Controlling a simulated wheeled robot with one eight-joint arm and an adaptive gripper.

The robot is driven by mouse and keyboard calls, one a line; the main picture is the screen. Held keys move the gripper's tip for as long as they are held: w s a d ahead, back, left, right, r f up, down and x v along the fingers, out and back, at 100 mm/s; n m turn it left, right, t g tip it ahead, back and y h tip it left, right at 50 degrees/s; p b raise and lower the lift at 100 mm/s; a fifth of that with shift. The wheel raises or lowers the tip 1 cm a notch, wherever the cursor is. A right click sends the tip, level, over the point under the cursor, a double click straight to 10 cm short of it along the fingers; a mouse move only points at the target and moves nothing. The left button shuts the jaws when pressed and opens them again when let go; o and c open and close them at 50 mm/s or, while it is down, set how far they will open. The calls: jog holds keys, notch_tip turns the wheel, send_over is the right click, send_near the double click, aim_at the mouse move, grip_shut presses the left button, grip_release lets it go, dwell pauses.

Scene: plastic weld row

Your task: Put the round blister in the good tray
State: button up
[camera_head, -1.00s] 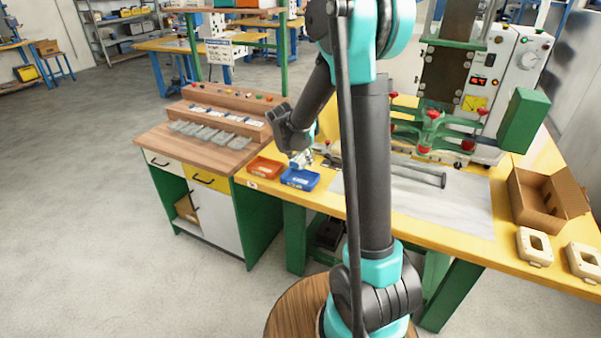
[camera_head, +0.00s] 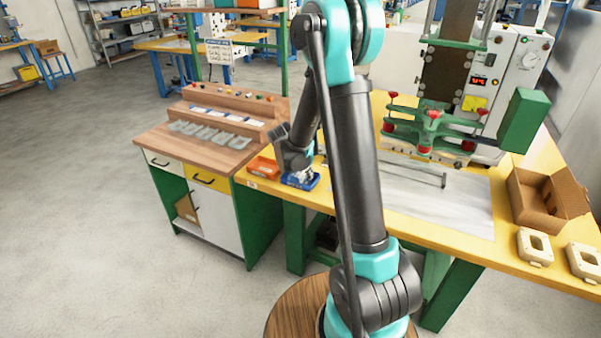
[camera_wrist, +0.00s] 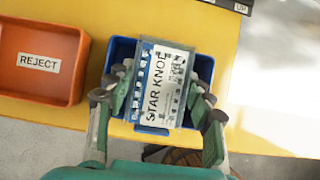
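A clear blister pack (camera_wrist: 163,88) with a white card printed STAR KNOB is in the wrist view. It looks rectangular from above. My gripper (camera_wrist: 160,82) has one finger at each side edge of the pack and appears to hold it. The pack is over or inside the blue tray (camera_wrist: 205,63), within its rim; I cannot tell whether it touches the floor. In the head view my gripper (camera_head: 301,172) is down at the blue tray (camera_head: 289,182), partly hiding it. The blue tray's label is not readable.
The orange tray (camera_wrist: 77,82) labelled REJECT stands just left of the blue tray. A wooden rack (camera_head: 225,118) and several grey blisters (camera_head: 212,136) are on the left bench. The green-armed press (camera_head: 432,125) and an open cardboard box (camera_head: 530,205) stand to the right.

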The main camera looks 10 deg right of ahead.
jog(key=o, duration=0.4)
jog(key=shift+r, duration=0.15)
jog(key=v, duration=1.1)
jog(key=s+d+f+m+y, duration=0.1)
jog(key=s+d+f+m, duration=0.1)
jog(key=s+m, duration=1.1)
jog(key=s+d+f+m+y, duration=0.2)
jog(key=s+d+m, duration=0.3)
jog(key=s+m, duration=0.8)
jog(key=f+m, duration=0.1)
jog(key=m, duration=0.1)
jog(key=shift+f+m+g+y, duration=0.2)
jog(key=shift+m+g+y, duration=0.1)
jog(key=shift+m, duration=0.1)
jog(key=shift+d, duration=0.15)
